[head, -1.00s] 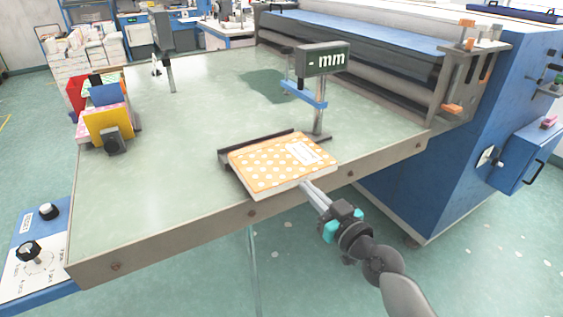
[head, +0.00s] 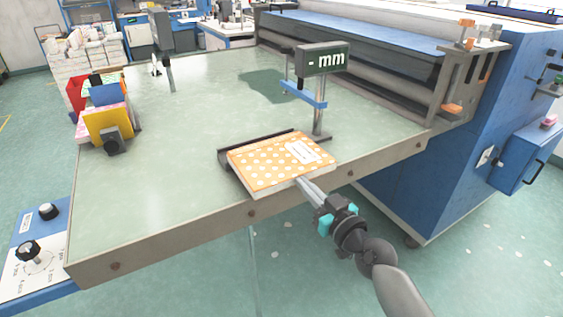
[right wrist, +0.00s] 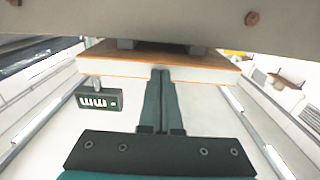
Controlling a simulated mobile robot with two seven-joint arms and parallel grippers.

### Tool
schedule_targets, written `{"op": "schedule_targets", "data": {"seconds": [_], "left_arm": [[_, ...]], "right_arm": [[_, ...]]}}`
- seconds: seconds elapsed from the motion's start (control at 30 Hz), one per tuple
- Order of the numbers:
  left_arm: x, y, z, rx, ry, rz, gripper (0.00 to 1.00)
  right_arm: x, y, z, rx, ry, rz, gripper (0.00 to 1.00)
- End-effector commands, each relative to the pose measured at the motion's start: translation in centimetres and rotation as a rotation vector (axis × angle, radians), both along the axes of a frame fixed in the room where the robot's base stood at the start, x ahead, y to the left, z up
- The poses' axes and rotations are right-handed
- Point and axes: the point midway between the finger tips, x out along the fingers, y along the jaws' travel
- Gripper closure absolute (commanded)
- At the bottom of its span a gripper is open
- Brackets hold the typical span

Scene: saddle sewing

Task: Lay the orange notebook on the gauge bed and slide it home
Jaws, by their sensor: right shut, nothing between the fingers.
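The orange notebook (head: 268,165) with white dots and a white label lies flat on the gauge bed (head: 226,160), whose dark raised edge shows along its back and left. Its front edge reaches close to the table's front edge. My right gripper (head: 300,184) is shut and empty, with its fingertips at the notebook's near edge. In the right wrist view the shut fingers (right wrist: 161,75) point at the notebook's edge (right wrist: 180,68) and look to touch it. The gauge display (head: 322,59) reads "- mm" on a post behind the bed. My left gripper is not in view.
A rack of colored notebooks (head: 108,118) stands at the table's left. A blue bar (head: 304,93) juts from the gauge post. A large blue machine (head: 430,150) with rollers borders the table's back and right. The table's left middle is clear.

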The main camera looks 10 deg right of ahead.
Motion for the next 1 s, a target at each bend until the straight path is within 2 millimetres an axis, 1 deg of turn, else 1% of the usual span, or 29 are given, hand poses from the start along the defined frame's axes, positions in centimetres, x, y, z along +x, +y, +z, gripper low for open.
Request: {"op": "schedule_targets", "data": {"seconds": [1.0], "left_arm": [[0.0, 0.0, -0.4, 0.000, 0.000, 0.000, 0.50]], "right_arm": [[2.4, 0.9, 0.1, 0.001, -0.002, 0.000, 1.00]]}}
